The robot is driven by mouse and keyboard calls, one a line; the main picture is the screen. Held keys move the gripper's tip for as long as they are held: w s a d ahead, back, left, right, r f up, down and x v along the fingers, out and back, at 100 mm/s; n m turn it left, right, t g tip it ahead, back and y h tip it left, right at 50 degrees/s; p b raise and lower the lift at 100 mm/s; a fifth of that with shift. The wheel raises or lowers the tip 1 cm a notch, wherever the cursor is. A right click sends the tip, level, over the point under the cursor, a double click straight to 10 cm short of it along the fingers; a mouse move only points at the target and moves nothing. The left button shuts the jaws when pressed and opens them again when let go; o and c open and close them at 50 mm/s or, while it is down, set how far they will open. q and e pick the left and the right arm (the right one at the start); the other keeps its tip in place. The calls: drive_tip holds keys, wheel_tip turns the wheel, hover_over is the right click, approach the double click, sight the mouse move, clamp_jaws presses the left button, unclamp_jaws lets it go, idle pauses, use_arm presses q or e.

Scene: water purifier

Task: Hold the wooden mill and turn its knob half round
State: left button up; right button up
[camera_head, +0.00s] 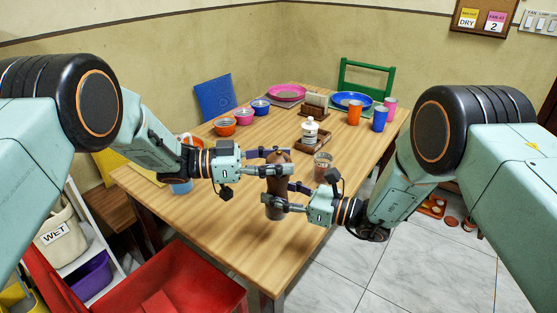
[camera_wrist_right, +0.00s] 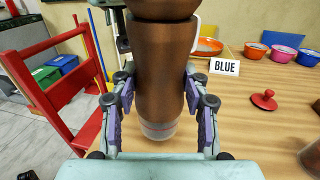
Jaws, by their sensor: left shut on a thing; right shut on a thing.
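The brown wooden mill (camera_head: 275,186) stands upright between my two grippers near the front edge of the table (camera_head: 225,227). My left gripper (camera_head: 272,160) comes in from the left and is shut on the mill's upper part, at its knob. My right gripper (camera_head: 274,198) comes in from the right, lower down, and is shut on the mill's body. In the right wrist view the mill's body (camera_wrist_right: 160,75) fills the middle, with the purple-padded fingers of my right gripper (camera_wrist_right: 158,112) on both sides. The knob's top is out of that view.
A clear glass (camera_head: 322,167) stands just right of the mill. A white bottle (camera_head: 309,130) on a wooden tray, bowls, plates and several cups stand farther back. A red chair (camera_head: 188,285) is at the front left. A "BLUE" card (camera_wrist_right: 224,67) and a red lid (camera_wrist_right: 264,99) show in the wrist view.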

use_arm(q)
drive_tip(key=o, duration=1.2)
drive_tip(key=shift+c, duration=0.2)
drive_tip(key=shift+a, duration=0.1)
drive_tip(key=s+a, duration=0.1)
drive_tip(key=a, duration=1)
drive_tip(key=shift+a, duration=0.4)
drive_tip(key=shift+r, duration=0.1)
use_arm(e)
drive_tip(key=o, duration=1.4)
drive_tip(key=shift+d, duration=0.1)
